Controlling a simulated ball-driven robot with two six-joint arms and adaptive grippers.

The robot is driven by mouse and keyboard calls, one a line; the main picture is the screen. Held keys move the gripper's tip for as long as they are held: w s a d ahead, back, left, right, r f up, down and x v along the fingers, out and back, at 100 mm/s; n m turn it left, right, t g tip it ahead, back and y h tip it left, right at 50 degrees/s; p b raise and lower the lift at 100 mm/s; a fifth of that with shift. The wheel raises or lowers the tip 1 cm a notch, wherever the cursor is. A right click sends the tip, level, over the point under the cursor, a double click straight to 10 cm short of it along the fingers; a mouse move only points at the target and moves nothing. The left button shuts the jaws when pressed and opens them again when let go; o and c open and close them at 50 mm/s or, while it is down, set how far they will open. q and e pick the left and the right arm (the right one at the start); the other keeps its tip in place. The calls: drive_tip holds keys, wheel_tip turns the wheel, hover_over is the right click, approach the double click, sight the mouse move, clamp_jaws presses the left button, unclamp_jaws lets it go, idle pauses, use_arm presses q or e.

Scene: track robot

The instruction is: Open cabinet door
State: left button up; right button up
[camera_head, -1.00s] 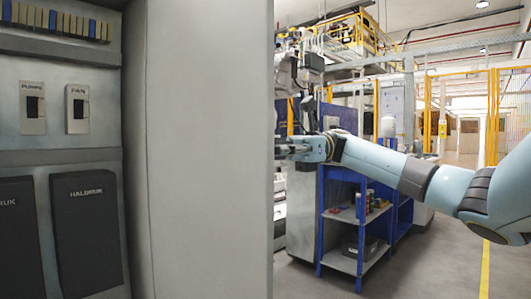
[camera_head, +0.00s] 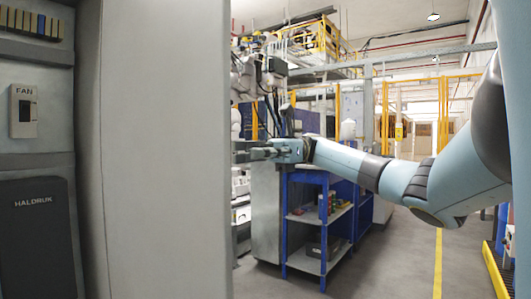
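The cabinet (camera_head: 38,160) is at the left, and its inside shows. Its tall grey door (camera_head: 165,150) stands open and fills the left middle of the view. My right gripper (camera_head: 246,152) is at the far right edge of the door, pointing left. Its tips reach the door edge in the picture and may be partly hidden behind it. I cannot tell whether it touches the door or how far its fingers are apart. My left gripper is not in view.
Inside the cabinet are a FAN switch (camera_head: 24,111) and a dark HALDRUK unit (camera_head: 41,238). A blue shelf cart (camera_head: 288,235) stands behind my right arm. Yellow fencing (camera_head: 384,115) is farther back. Grey floor is open at the lower right.

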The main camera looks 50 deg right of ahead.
drive_tip(key=d, duration=0.5)
drive_tip(key=shift+s+d, duration=0.3)
